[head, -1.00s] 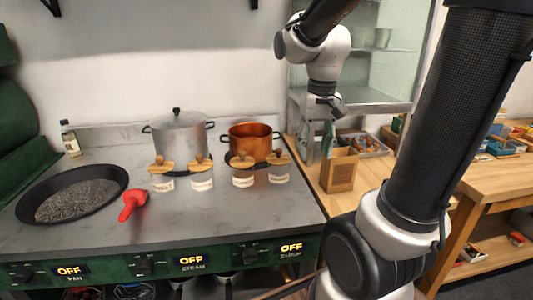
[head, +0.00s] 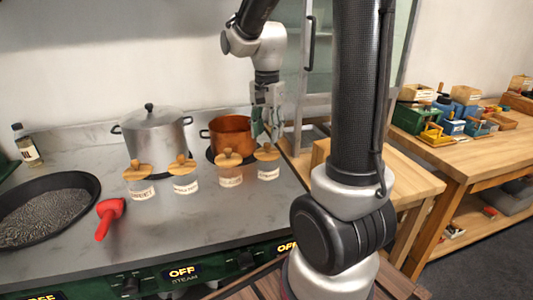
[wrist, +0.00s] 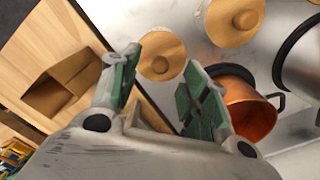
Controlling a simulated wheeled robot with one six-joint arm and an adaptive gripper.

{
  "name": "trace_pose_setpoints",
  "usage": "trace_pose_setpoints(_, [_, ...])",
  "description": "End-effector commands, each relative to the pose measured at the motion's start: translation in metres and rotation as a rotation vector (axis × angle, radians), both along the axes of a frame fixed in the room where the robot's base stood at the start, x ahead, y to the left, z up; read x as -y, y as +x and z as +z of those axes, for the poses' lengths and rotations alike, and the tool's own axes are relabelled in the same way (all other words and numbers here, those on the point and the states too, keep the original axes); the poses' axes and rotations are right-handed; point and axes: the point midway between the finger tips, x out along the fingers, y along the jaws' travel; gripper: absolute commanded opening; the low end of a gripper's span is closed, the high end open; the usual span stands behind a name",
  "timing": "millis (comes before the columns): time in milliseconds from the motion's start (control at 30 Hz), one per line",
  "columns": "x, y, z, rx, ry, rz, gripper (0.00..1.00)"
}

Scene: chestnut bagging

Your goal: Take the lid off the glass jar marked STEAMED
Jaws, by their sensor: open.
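Several glass jars with round wooden knobbed lids stand in a row on the steel counter. The labels are too small to read surely, so I cannot tell which says STEAMED. My gripper (head: 270,128) is open and empty, just above and behind the rightmost jar (head: 268,172). In the wrist view, that jar's lid (wrist: 162,56) lies between and beyond my two green-padded fingers. Its neighbour's lid (wrist: 234,20) shows farther up. The other lidded jars are the third (head: 230,177), the second (head: 185,186) and the leftmost (head: 141,192).
A copper pot (head: 230,133) stands right behind the jars, with a steel lidded pot (head: 153,136) to its left. A red scoop (head: 108,215) and a dark pan (head: 45,205) lie left. A brown paper bag (wrist: 62,84) stands on the wooden table beside the counter.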

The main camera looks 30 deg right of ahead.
Motion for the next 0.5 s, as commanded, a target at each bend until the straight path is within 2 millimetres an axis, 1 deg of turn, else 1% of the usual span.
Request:
trace_pose_setpoints(200, [0.002,0.002,-0.035,-0.004,0.000,0.001,0.46])
trace_pose_setpoints(300, [0.002,0.002,-0.045,-0.002,0.000,0.001,0.46])
trace_pose_setpoints(500, [0.002,0.003,-0.049,0.000,0.000,0.001,0.46])
